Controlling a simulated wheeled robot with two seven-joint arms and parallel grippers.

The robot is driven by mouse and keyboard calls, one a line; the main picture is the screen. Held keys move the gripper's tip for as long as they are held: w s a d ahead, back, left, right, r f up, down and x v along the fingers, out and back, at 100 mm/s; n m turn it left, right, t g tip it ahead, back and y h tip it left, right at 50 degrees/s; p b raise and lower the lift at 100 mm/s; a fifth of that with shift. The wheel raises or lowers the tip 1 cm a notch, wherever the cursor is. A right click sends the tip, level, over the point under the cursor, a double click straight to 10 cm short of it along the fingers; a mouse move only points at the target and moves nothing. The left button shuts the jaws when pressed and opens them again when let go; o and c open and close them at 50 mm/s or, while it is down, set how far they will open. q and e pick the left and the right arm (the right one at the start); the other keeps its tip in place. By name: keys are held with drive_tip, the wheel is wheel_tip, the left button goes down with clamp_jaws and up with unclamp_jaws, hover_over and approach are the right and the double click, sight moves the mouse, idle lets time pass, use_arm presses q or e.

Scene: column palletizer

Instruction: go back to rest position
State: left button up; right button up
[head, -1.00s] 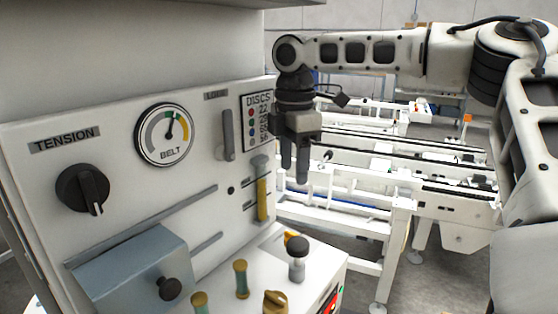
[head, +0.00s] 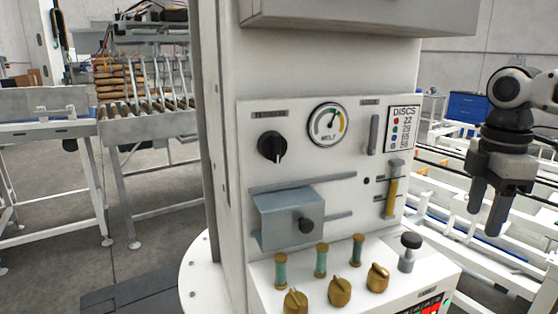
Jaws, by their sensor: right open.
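My right gripper (head: 484,213) hangs at the right of the head view, fingers pointing down, apart and empty. It is to the right of the control panel (head: 345,200) and touches nothing that I can see. My left gripper is not in view. The panel carries a black tension knob (head: 272,146), a belt gauge (head: 328,124), a grey box with a black knob (head: 287,219), and a yellow slider (head: 392,198).
On the console ledge stand several green-and-brass posts (head: 321,261), brass knobs (head: 340,291) and a black-topped lever (head: 409,250). A roller conveyor (head: 150,110) with stacked brown goods stands at the left. White conveyor frames (head: 450,215) lie behind my right gripper. Grey floor is open at the left.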

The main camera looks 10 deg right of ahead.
drive_tip(key=s+d+f+m+g+h, duration=0.1)
drive_tip(key=s+d+f+m, duration=0.1)
drive_tip(key=s+d+f, duration=0.45)
drive_tip(key=s+d+f+m, duration=0.1)
drive_tip(key=s+d+f, duration=0.25)
drive_tip(key=f, duration=0.55)
drive_tip(key=s+a+f+m, duration=0.2)
drive_tip(key=s+f, duration=0.7)
drive_tip(key=f, duration=0.4)
drive_tip(key=s+a+f+m, duration=0.35)
drive_tip(key=a+f, duration=0.35)
drive_tip(key=a, duration=0.5)
drive_tip(key=w+a+r+m+t+y, duration=0.1)
drive_tip(key=a+r+m+t, duration=0.1)
drive_tip(key=a, duration=0.5)
drive_tip(key=w+a+r+m+t+y, duration=0.1)
drive_tip(key=a+r+m+t, duration=0.15)
drive_tip(key=a, duration=0.45)
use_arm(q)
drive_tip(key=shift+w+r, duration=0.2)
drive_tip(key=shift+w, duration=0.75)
use_arm(e)
drive_tip(key=w+a+f+n+t+y, duration=0.1)
drive_tip(key=w+a+f+t+y, duration=0.1)
drive_tip(key=w+a+f+t, duration=0.3)
wheel_tip(320, 180, down, 3)
drive_tip(key=shift+w+f+t, duration=0.1)
drive_tip(key=shift+w+t, duration=0.35)
drive_tip(key=shift+t, duration=0.4)
